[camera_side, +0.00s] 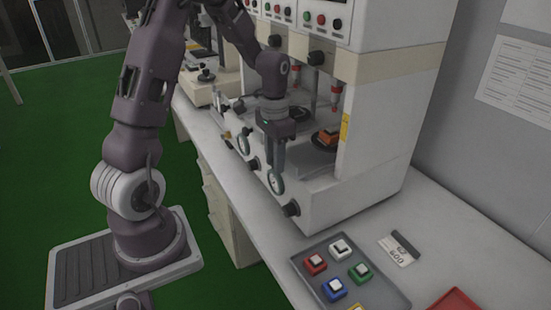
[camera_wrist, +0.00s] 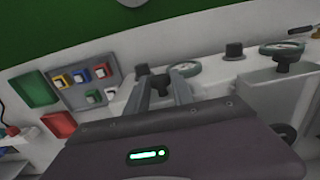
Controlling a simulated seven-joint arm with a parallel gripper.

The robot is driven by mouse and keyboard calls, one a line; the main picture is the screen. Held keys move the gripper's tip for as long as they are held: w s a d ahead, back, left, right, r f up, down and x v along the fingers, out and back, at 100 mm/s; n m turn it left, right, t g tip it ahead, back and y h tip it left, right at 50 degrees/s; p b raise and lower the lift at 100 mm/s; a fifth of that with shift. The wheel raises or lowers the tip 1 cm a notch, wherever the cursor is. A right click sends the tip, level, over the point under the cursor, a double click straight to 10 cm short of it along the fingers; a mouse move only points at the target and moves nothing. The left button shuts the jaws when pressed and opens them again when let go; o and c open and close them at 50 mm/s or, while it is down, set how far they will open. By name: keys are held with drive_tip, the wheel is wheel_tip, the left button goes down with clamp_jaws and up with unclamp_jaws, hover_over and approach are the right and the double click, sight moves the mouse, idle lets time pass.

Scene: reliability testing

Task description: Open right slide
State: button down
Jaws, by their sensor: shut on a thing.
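The white test machine (camera_side: 330,205) stands on the bench with two front stations. The right station has a round handwheel (camera_side: 276,182) on its front, and an orange and black switch (camera_side: 327,137) sits on its dark round plate. My gripper (camera_side: 274,170) points down at this right station, its fingertips beside the handwheel. In the wrist view, the fingers (camera_wrist: 160,88) are shut on a dark knob (camera_wrist: 160,82) close to the same grey-green handwheel (camera_wrist: 186,69). The fingers hide part of the knob. The right slide itself is mostly hidden in the wrist view.
The left station has its own handwheel (camera_side: 243,145). A black button (camera_side: 292,208) projects from the machine front at the right. A grey tray (camera_side: 383,284) with several coloured switches lies right of the machine, near a card (camera_side: 398,251) and a red bin (camera_side: 455,301).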

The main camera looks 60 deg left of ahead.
drive_tip(key=s, duration=1.2)
drive_tip(key=c, duration=1.1)
unclamp_jaws()
wheel_tip(320, 180, up, 7)
drive_tip(key=shift+r, duration=0.1)
